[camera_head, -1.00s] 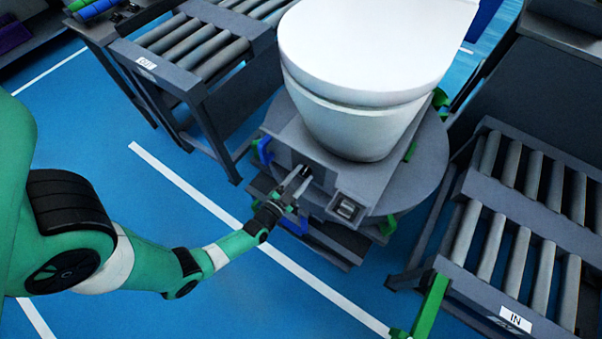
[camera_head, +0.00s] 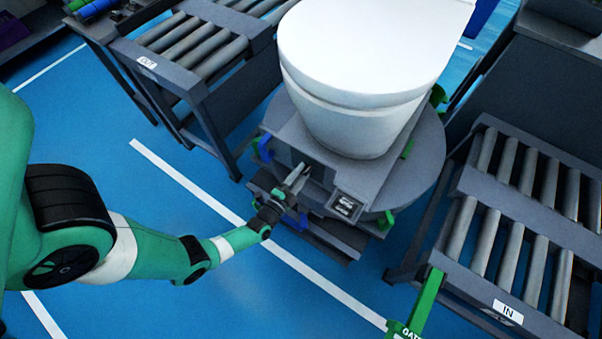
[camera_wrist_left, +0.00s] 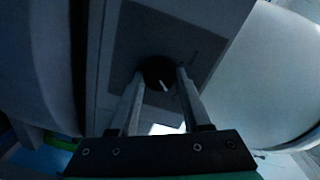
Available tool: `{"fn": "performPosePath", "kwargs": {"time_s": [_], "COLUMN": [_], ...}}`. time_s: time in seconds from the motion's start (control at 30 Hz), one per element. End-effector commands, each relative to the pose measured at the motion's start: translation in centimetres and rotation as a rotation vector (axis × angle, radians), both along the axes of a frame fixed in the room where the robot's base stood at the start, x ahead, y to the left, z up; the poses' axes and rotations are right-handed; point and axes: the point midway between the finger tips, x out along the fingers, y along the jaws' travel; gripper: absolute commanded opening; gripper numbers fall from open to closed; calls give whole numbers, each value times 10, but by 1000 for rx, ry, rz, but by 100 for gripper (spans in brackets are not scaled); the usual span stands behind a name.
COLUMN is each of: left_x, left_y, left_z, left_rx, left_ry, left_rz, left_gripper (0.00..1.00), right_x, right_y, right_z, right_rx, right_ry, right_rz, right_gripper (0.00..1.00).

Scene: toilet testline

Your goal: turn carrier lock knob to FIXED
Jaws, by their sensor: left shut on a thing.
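The carrier lock knob (camera_wrist_left: 158,74) is a dark round knob with a white pointer line, on a dark plate (camera_wrist_left: 140,40) on the carrier's front face. My left gripper (camera_wrist_left: 160,80) is shut on the knob, one finger on each side of it in the left wrist view. In the head view the left gripper (camera_head: 301,177) reaches the front of the grey carrier (camera_head: 370,185), and its fingers largely hide the knob. The pointer line slants in the wrist view; the plate's lettering is too dark to read. My right gripper is not in view.
A white toilet (camera_head: 355,60) stands on the carrier. The OUT roller conveyor (camera_head: 190,50) is at the upper left and the IN roller conveyor (camera_head: 520,230) at the right. A green gate post (camera_head: 425,300) stands at the lower right. Blue floor is open in front.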

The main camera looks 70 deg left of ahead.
Motion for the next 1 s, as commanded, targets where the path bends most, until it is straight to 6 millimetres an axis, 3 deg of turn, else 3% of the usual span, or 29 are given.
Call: {"fn": "performPosePath", "kwargs": {"time_s": [0.33, 0.37, 0.5, 0.83, 1.0], "left_x": [0, 0, 0, -2, -20], "left_y": [0, 0, 0, -1, -15], "left_z": [0, -1, 0, 0, 3], "left_rx": [2, 2, 1, 0, -1], "left_ry": [3, 3, 2, 1, 4], "left_rz": [0, 0, 0, 0, -3], "left_gripper": [0, 51, 76, 78, 78], "right_x": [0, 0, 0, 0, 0], "right_y": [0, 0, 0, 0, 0], "right_z": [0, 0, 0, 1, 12], "right_rx": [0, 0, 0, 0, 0], "right_ry": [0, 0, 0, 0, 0], "right_rz": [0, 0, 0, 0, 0], "right_gripper": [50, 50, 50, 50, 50]}}
